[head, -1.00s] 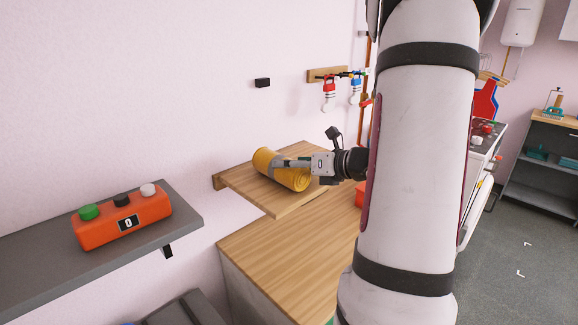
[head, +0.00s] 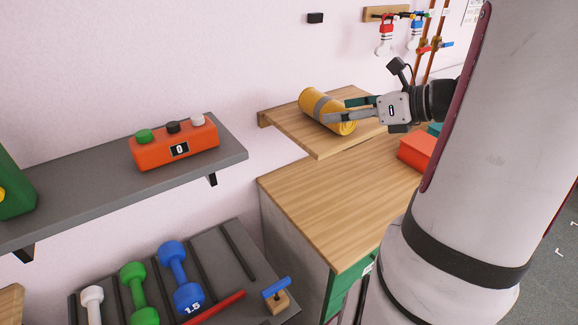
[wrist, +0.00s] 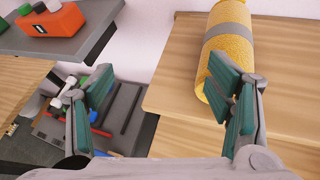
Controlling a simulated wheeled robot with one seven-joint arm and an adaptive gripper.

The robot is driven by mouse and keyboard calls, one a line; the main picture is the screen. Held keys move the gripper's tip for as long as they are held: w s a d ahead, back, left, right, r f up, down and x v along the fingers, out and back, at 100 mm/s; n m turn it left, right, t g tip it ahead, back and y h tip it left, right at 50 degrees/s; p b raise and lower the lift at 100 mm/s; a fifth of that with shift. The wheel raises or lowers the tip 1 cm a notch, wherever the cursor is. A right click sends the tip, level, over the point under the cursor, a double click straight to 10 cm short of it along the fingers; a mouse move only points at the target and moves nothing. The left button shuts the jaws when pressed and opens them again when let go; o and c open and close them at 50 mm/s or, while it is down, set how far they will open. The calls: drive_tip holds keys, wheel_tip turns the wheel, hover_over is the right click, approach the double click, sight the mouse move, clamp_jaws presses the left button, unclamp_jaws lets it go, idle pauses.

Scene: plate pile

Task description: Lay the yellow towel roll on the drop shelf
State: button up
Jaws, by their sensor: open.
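The yellow towel roll (head: 327,110) with a grey band lies on its side on the wooden drop shelf (head: 282,123) against the wall. My gripper (head: 340,110) is open, with its fingers at the right end of the roll in the head view. In the wrist view the roll (wrist: 228,62) rests on the shelf board (wrist: 180,75). There, the right finger of my gripper (wrist: 170,98) overlaps the roll's near end, and the left finger is well apart from it. Whether the right finger touches the roll I cannot tell.
A grey shelf (head: 80,195) at left holds an orange box with coloured knobs (head: 175,146). A wooden counter (head: 340,195) lies below the drop shelf, with a red box (head: 417,150) on it. Dumbbells (head: 180,277) sit on a dark rack at lower left.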

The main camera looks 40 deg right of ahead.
drive_tip(key=a+n+g+y, duration=0.35)
drive_tip(key=a+n, duration=0.55)
drive_tip(key=a, duration=0.4)
drive_tip(key=s+a+r+n+g+h, duration=0.1)
drive_tip(key=s+a+n, duration=0.4)
drive_tip(key=n, duration=0.7)
drive_tip(key=s+a+r+n+g+h, duration=0.1)
drive_tip(key=s+a+n+g+h, duration=0.2)
drive_tip(key=n, duration=1)
drive_tip(key=s+a+h, duration=0.2)
drive_tip(key=a+h, duration=0.1)
drive_tip(key=shift+s+a+n, duration=0.2)
drive_tip(key=shift+a+n, duration=0.1)
drive_tip(key=shift+a, duration=0.05)
drive_tip(key=shift+h, duration=0.25)
